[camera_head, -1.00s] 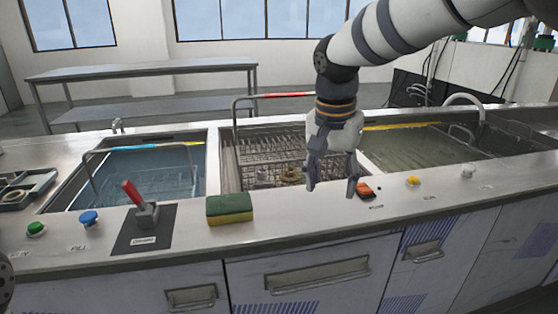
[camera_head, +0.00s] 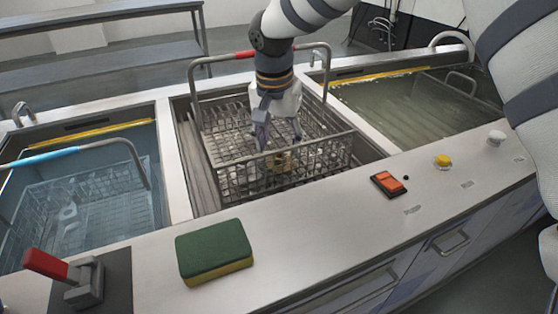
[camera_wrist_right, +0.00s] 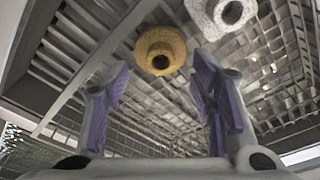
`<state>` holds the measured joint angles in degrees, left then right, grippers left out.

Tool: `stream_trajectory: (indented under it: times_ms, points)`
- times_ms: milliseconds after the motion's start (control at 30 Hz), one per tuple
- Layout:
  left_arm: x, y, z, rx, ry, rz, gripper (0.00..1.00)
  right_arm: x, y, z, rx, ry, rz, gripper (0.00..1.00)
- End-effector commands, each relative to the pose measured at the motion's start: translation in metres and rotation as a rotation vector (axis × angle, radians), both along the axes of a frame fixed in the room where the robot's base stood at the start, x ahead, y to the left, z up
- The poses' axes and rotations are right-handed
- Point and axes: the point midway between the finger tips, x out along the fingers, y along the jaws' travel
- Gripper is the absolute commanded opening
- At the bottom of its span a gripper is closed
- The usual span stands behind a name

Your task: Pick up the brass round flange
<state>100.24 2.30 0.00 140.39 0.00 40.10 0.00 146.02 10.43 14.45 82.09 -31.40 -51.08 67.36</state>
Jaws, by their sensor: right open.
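The brass round flange (camera_head: 281,161) lies in the wire basket (camera_head: 322,148) in the middle tank. In the right wrist view the flange (camera_wrist_right: 160,51) is a yellowish ring with a dark central hole, beyond and between the fingertips. My right gripper (camera_head: 279,141) is open above the flange, with its fingers reaching down into the basket. In the wrist view the gripper's purple-padded fingers (camera_wrist_right: 160,85) stand apart with nothing between them. My left gripper is not in view.
A pale ring-shaped part (camera_wrist_right: 228,14) lies near the flange. The basket has raised wire walls and a red-gripped handle (camera_head: 246,54). A green sponge (camera_head: 213,250), a red lever (camera_head: 46,264) and an orange switch (camera_head: 388,183) are on the front counter.

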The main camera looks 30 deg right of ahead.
Motion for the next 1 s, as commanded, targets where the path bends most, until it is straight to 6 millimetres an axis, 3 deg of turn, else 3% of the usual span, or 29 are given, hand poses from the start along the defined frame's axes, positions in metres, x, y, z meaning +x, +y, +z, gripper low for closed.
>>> stream_trajectory:
  times_ms: [133, 400, 433, 600, 667, 900, 1000]
  points:
    - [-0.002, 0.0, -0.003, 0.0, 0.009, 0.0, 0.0, 0.003, -0.004, -0.03, 0.002, 0.006, 0.0, 0.51]
    - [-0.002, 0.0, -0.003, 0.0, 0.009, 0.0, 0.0, 0.005, -0.005, -0.036, 0.0, -0.002, -0.001, 0.51]
    - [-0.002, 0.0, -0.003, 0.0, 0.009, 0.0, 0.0, 0.005, -0.005, -0.036, 0.0, -0.002, -0.001, 0.49]
    - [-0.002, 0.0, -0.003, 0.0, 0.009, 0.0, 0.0, 0.005, -0.005, -0.036, -0.001, -0.001, 0.0, 0.1]
    - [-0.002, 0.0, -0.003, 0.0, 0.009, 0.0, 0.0, 0.005, -0.005, -0.036, 0.0, 0.0, 0.0, 0.0]
    - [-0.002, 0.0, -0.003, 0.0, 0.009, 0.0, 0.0, 0.005, -0.005, -0.035, 0.0, -0.001, 0.0, 0.0]
    - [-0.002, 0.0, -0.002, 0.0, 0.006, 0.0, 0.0, 0.006, -0.005, -0.025, -0.002, -0.004, 0.0, 0.0]
